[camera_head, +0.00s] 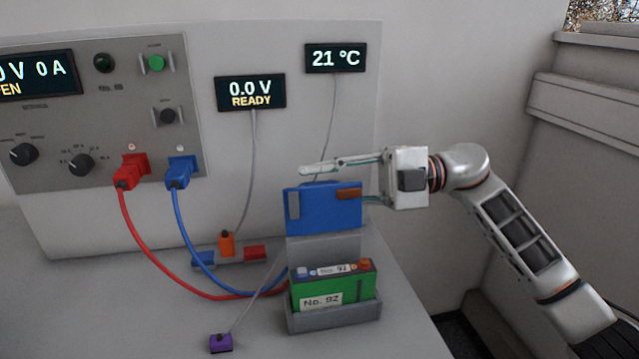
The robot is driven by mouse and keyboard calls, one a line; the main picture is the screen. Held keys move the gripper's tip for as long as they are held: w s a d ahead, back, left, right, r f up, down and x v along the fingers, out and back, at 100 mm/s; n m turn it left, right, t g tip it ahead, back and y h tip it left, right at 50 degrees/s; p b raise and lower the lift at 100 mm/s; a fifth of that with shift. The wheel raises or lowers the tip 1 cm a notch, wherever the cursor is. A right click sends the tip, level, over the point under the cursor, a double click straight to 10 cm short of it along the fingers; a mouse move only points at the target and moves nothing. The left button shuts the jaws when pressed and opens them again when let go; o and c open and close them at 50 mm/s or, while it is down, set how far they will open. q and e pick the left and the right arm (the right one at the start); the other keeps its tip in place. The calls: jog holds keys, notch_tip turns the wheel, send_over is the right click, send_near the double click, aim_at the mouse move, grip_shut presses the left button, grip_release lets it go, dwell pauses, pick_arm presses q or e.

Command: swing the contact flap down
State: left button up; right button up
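The contact flap (322,212) is a blue plate standing raised above the grey cell holder (335,318). It has a grey strip at its left and a brown strip at its upper right. A green cell (330,290) labelled No. 92 sits upright in the holder, below the flap. My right gripper (308,176) comes in from the right at the flap's top edge. One finger shows above the edge; the other is mostly hidden behind the flap, so its opening and any contact are unclear. My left gripper is not in view.
The cycler panel (110,60) stands at left with red (130,171) and blue (181,171) plugs, their cables running to the holder area. A display (251,93) reads 0.0 V READY. An orange plug (226,242) and purple block (221,343) sit left of the holder.

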grip_shut()
